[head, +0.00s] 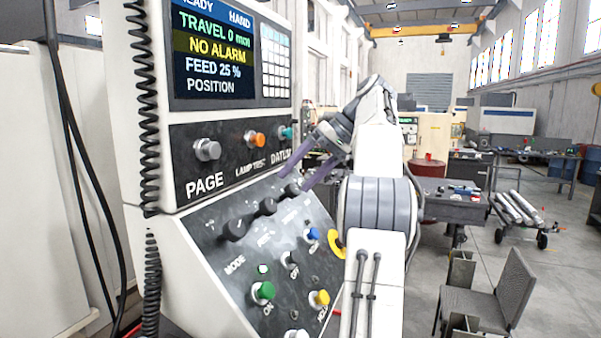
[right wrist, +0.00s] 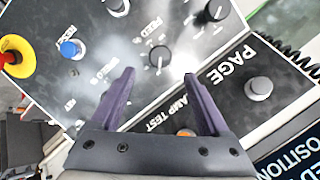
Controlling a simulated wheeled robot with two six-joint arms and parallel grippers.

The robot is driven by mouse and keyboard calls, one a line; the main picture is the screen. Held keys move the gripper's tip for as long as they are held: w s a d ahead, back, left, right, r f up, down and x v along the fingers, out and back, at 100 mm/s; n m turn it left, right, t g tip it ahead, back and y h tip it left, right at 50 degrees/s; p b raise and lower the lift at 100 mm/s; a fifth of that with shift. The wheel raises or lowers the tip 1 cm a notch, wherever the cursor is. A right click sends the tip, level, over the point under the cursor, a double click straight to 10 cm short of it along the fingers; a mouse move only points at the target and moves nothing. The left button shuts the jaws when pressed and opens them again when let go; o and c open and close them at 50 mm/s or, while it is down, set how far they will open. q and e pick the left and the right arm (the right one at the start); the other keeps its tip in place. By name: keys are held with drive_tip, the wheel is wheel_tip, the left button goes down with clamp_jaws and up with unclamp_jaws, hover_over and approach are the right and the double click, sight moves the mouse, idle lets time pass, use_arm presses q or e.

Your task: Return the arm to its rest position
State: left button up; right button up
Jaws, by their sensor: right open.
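My right arm (head: 377,205) reaches up in front of the control panel (head: 225,275) in the head view. My right gripper (head: 294,180) has two purple fingers spread apart and points down-left at the panel's upper sloping part. In the right wrist view the gripper (right wrist: 159,76) is open with nothing between its fingers. A black knob (right wrist: 159,57) shows just beyond the fingertips; whether they touch the panel I cannot tell. My left gripper is in neither view.
The panel carries a screen (head: 228,55), a green button (head: 263,291), a yellow button (head: 319,298) and a red-and-yellow emergency button (right wrist: 16,56). A grey chair (head: 497,297) stands at right. Workbenches (head: 452,207) stand behind, with open floor between.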

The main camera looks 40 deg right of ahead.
idle(0.4)
